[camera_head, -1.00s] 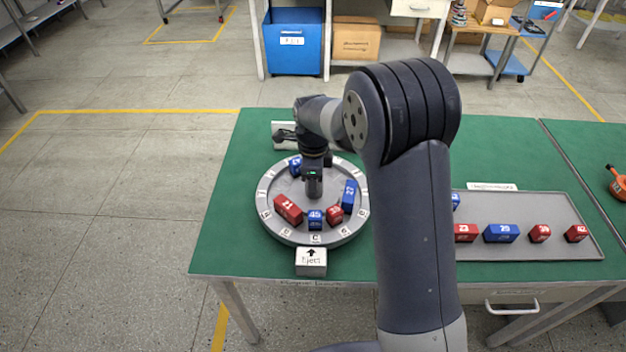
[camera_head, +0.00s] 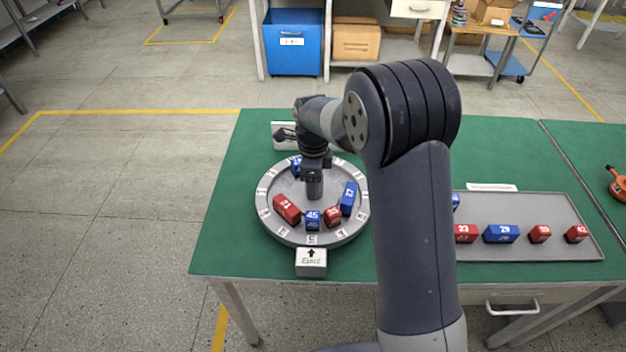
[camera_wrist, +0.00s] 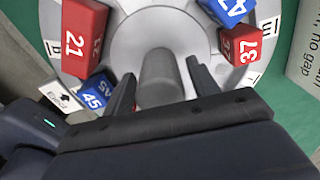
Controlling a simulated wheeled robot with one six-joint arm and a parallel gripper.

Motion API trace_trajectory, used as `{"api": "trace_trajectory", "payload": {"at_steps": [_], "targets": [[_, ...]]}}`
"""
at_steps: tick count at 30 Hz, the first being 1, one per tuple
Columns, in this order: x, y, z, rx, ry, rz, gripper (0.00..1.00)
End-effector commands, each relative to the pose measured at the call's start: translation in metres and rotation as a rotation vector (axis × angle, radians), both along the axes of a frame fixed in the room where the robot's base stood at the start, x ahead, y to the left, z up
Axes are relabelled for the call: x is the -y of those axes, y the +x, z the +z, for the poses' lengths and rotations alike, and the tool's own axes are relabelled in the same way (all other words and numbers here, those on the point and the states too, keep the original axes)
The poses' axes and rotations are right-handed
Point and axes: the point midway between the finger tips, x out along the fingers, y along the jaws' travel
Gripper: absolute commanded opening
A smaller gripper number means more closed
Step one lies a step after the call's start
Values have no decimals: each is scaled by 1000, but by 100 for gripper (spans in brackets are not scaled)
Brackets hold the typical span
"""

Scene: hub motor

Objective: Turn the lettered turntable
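The round grey turntable (camera_head: 264,222) sits on the green table, with lettered tags around its rim. It carries red and blue numbered blocks, among them red 21 (camera_head: 287,208), blue 45 (camera_head: 313,221) and, in the wrist view, red 37 (camera_wrist: 240,46). A grey knob (camera_wrist: 160,78) stands at its centre. My gripper (camera_head: 314,190) points down over the centre. In the wrist view its fingers (camera_wrist: 162,72) straddle the knob, with a narrow gap showing on each side. The white Eject block (camera_head: 311,262) with an arrow stands at the front rim; the tag facing it is too small to read surely.
A grey tray (camera_head: 550,205) with red and blue blocks lies to the right, partly hidden by my arm. An orange tool (camera_head: 617,184) lies at the far right. A white sign (camera_wrist: 308,60) stands near the turntable. The table's left side is clear.

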Motion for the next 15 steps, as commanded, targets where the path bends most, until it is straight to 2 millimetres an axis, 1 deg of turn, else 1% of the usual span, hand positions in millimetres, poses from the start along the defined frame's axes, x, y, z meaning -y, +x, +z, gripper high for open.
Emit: {"api": "trace_trajectory", "payload": {"at_steps": [1,2,10,13,15], "targets": [[0,0,0,-1,0,0,61],[0,0,0,-1,0,0,63],[0,0,1,-1,1,0,63],[0,0,10,1,1,0,63],[0,1,21,3,2,0,63]]}}
